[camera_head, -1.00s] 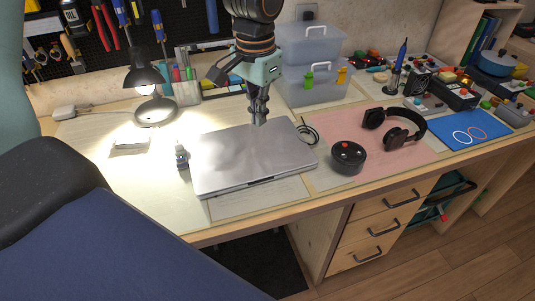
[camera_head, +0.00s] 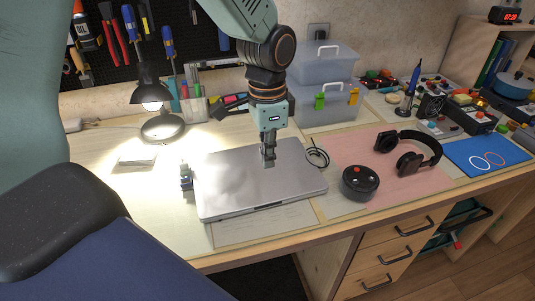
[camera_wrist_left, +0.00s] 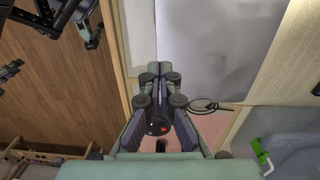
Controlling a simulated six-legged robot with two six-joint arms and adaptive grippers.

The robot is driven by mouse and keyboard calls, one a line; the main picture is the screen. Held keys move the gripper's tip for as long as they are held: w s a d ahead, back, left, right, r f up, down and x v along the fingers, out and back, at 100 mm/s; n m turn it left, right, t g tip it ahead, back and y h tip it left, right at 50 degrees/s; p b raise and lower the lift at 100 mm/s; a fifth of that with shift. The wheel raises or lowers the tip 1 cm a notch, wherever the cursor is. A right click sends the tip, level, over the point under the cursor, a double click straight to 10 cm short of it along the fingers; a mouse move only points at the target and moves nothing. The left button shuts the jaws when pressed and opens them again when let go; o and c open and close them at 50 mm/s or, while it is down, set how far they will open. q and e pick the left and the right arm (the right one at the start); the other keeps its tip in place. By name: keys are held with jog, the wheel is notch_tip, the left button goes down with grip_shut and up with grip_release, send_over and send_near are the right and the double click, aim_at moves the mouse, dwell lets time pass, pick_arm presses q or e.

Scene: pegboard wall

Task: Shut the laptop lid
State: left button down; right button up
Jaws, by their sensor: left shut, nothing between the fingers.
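The silver laptop (camera_head: 235,185) lies on the desk with its lid down flat on its base. Its lid also shows as a grey panel in the left wrist view (camera_wrist_left: 205,45). My left gripper (camera_head: 268,161) points down over the back right part of the lid, shut and empty. Its fingertips look at or just above the lid; I cannot tell if they touch. The closed fingers also show in the left wrist view (camera_wrist_left: 161,80). My right gripper is not in view.
A desk lamp (camera_head: 160,125) is behind left, stacked clear boxes (camera_head: 325,100) behind right. A round black device (camera_head: 360,183) and headphones (camera_head: 420,155) lie on the pink mat to the right.

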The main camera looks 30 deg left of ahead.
pick_arm(q)
jog(key=b, duration=0.3)
send_near(268, 200)
notch_tip(268, 200, down, 5)
jog(key=shift+s+d+f, duration=0.1)
jog(key=shift+f, duration=0.05)
jog(key=shift+d+f, duration=0.15)
jog(key=shift+f, duration=0.25)
jog(key=shift+f, duration=0.1)
